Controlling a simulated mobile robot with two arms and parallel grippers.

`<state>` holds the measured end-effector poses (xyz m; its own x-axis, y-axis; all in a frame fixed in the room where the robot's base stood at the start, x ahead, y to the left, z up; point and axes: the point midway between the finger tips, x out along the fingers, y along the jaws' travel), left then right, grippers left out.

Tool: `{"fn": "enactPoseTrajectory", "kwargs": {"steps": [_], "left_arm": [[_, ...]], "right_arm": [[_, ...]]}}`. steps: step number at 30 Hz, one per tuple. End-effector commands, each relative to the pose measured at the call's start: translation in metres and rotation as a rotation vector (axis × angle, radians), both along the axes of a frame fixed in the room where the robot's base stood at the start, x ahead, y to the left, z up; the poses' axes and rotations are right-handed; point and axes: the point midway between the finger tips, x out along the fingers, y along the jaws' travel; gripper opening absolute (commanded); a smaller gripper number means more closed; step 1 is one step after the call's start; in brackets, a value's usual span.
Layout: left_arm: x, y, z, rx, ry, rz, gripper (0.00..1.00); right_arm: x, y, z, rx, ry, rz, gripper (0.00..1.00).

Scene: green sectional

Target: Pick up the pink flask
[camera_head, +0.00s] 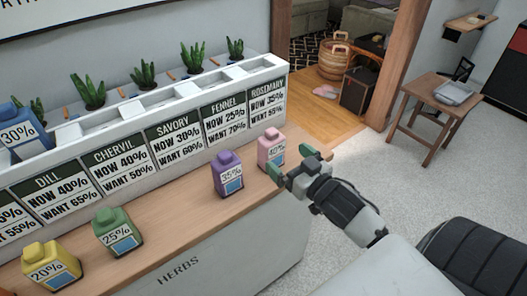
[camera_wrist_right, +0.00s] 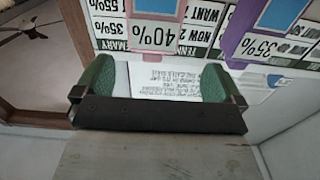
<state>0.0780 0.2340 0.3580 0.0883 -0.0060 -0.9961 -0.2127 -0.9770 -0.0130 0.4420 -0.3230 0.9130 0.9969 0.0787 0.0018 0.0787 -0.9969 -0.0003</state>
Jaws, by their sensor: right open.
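The pink flask (camera_head: 271,147) stands upright near the right end of the wooden counter ledge, with a 40% label on its front. My right gripper (camera_head: 290,163) is open and empty, just to the right of and in front of the flask, with its green fingertips spread. In the right wrist view, which is upside down, the pink flask (camera_wrist_right: 155,30) lies beyond the gap between the green fingers (camera_wrist_right: 157,78), and only part of it shows. I cannot tell whether a finger touches it. My left gripper is not in view.
A purple flask (camera_head: 228,175) stands close to the left of the pink one. Green (camera_head: 117,232) and yellow (camera_head: 51,268) flasks stand farther left, and a blue one (camera_head: 25,126) higher up. The white planter (camera_head: 148,103) with herb signs runs behind.

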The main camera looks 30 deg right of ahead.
Motion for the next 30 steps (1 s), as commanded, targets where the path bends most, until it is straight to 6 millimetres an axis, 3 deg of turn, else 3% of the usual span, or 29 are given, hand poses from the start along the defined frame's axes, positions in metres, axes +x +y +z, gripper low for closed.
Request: {"fn": "enactPoseTrajectory", "kwargs": {"steps": [3,11,19,28,30], "left_arm": [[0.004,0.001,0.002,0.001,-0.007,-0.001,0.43],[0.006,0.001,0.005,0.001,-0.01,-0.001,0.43],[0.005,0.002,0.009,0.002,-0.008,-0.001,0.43],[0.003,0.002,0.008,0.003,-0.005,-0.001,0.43],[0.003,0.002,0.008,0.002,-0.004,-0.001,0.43]], "right_arm": [[0.019,0.001,0.002,-0.001,-0.003,0.0,0.99],[0.039,0.0,0.002,-0.002,0.0,-0.001,0.99],[0.077,-0.002,0.003,0.0,0.0,-0.001,0.99],[0.082,-0.002,0.001,-0.001,0.002,-0.001,0.99],[0.082,-0.002,0.001,-0.001,0.002,-0.001,0.9]]}}
